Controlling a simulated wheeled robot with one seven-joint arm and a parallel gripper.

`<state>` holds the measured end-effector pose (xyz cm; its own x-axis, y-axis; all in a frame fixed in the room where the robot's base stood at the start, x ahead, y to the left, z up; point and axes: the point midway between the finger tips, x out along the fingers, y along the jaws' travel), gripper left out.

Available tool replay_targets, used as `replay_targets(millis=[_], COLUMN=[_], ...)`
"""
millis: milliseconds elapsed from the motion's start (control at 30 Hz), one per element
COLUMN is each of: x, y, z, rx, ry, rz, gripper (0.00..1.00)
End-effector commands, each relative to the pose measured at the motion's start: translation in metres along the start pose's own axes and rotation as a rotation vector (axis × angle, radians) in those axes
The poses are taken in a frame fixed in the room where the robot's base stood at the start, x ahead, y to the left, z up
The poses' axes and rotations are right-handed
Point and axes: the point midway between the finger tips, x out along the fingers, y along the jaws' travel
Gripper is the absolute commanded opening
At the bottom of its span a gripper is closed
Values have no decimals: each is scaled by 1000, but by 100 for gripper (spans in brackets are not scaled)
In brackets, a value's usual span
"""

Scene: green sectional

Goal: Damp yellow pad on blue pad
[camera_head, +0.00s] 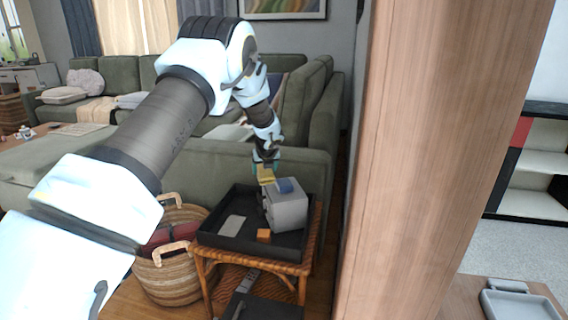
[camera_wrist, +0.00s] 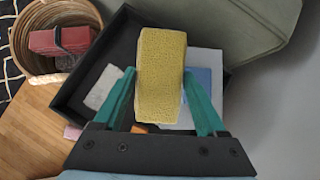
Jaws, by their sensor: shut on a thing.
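My gripper (camera_wrist: 159,76) has its teal fingers shut on the yellow pad (camera_wrist: 161,50), a textured block held lengthwise between them. In the head view the yellow pad (camera_head: 266,174) shows just below my gripper (camera_head: 266,160), close to the top of a grey box (camera_head: 290,211). The blue pad (camera_head: 285,186) lies on that box, right beside the yellow pad in the picture. In the wrist view the blue pad (camera_wrist: 203,82) shows partly behind the right finger. I cannot tell whether the yellow pad touches the box or the blue pad.
The grey box stands in a black tray (camera_head: 208,238) on a wicker table (camera_head: 313,240). A pale flat pad (camera_head: 232,225) and an orange block (camera_head: 264,235) also lie in the tray. A basket (camera_head: 172,278) stands left; the green sofa (camera_head: 230,160) is behind. A wooden pillar (camera_head: 430,160) stands right.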

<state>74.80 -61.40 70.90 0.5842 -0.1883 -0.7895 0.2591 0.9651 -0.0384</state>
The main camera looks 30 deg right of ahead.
Motion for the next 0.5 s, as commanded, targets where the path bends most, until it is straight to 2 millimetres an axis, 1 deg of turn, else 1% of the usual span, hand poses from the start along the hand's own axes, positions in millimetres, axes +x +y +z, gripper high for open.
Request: replay_targets(millis=[33, 100, 233, 333, 500], x=[-2, -10, -20, -26, -26], y=[-14, -34, -59, -69, -74], z=[8, 15, 23, 27, 27], rx=[50, 126, 217, 256, 276], ry=[-5, -10, -13, -16, -16], rz=[-52, -112, -182, -212, -225], gripper=[29, 29, 29, 29, 29])
